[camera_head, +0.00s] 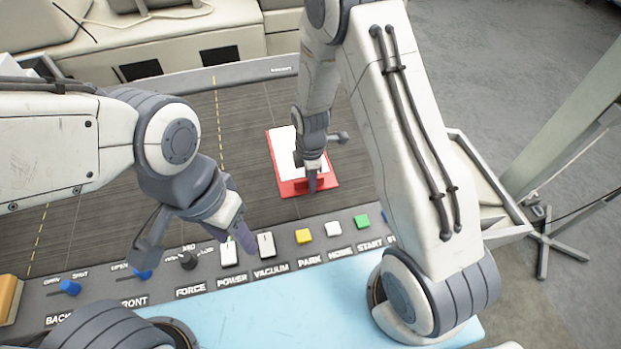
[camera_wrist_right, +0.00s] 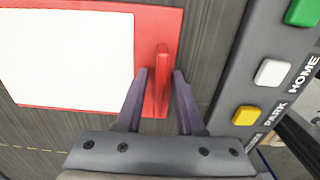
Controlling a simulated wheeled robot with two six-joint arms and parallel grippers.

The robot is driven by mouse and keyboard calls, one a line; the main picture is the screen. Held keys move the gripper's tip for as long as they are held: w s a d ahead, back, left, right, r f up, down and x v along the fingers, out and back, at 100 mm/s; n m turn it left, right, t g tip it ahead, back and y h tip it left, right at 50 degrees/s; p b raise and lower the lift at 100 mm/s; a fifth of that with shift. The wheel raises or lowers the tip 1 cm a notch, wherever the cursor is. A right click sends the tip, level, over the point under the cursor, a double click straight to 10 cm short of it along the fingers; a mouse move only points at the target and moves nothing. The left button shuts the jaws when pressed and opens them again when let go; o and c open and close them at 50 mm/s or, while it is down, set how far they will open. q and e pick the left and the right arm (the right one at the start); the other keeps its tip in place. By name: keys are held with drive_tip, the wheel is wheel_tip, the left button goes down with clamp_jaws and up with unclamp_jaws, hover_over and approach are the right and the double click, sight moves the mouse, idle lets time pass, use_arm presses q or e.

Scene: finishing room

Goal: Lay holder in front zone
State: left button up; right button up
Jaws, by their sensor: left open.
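The holder (camera_head: 331,183) is a flat red frame with a white sheet (camera_head: 287,152) on it, lying on the dark grey bed. In the right wrist view the holder (camera_wrist_right: 100,103) has an upright red handle (camera_wrist_right: 160,85) along one edge. My right gripper (camera_head: 312,180) is at that edge. Its fingers (camera_wrist_right: 160,80) stand on either side of the handle, with narrow gaps showing. My left gripper (camera_head: 197,240) is open and empty over the control panel, left of the holder. I cannot tell the front zone's borders; a "FRONT" label shows on the panel.
The control panel (camera_head: 205,278) with buttons, switches and levers runs along the bed's near edge. A yellow dashed line (camera_head: 219,125) crosses the bed left of the holder. The bed (camera_head: 242,110) is bare around the holder. A light blue surface (camera_head: 300,310) lies nearer me.

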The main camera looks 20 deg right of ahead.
drive_tip(key=shift+r, duration=0.15)
drive_tip(key=shift+r, duration=0.2)
wheel_tip(320, 180, up, 11)
drive_tip(key=b, duration=0.3)
drive_tip(key=s+a+r+m, duration=0.2)
drive_tip(key=s+r+m, duration=0.1)
drive_tip(key=s, duration=0.4)
drive_tip(key=s+a+r+m, duration=0.3)
drive_tip(key=s+m, duration=0.1)
drive_tip(key=s, duration=0.4)
drive_tip(key=s+a+r+m+y, duration=0.1)
drive_tip(key=s+a+r+m, duration=0.2)
drive_tip(key=s, duration=0.4)
drive_tip(key=shift+s+a+m, duration=0.15)
drive_tip(key=shift+s+m, duration=0.25)
wheel_tip(320, 180, down, 2)
drive_tip(key=shift+b, duration=0.9)
